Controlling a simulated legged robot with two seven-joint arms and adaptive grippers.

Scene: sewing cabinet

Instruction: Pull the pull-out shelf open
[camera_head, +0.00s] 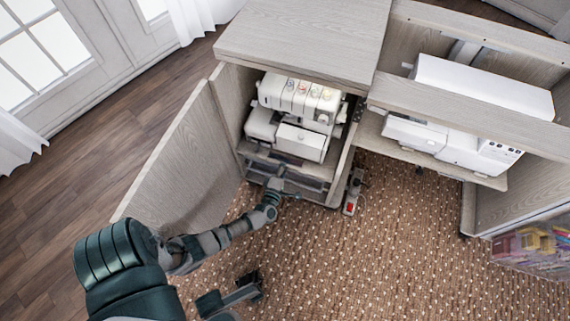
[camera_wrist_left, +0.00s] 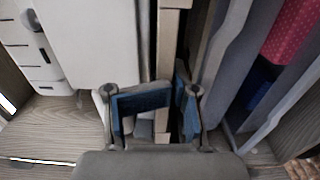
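The pull-out shelf (camera_head: 248,151) is a thin grey wood board under the white serger in the open left cabinet. In the left wrist view, its pale edge (camera_wrist_left: 166,45) runs up and down the picture. My left gripper (camera_head: 276,182) reaches into the cabinet front just at or below this edge. What appears to be my right gripper (camera_head: 250,283) hangs low over the carpet, away from the cabinet.
The cabinet door (camera_head: 185,160) stands open to the left of my left arm. The serger (camera_head: 297,118) sits above the gripper, with grey bins (camera_head: 308,184) below. A grey device with a red part (camera_head: 352,192) lies right of the cabinet. The carpet in front is clear.

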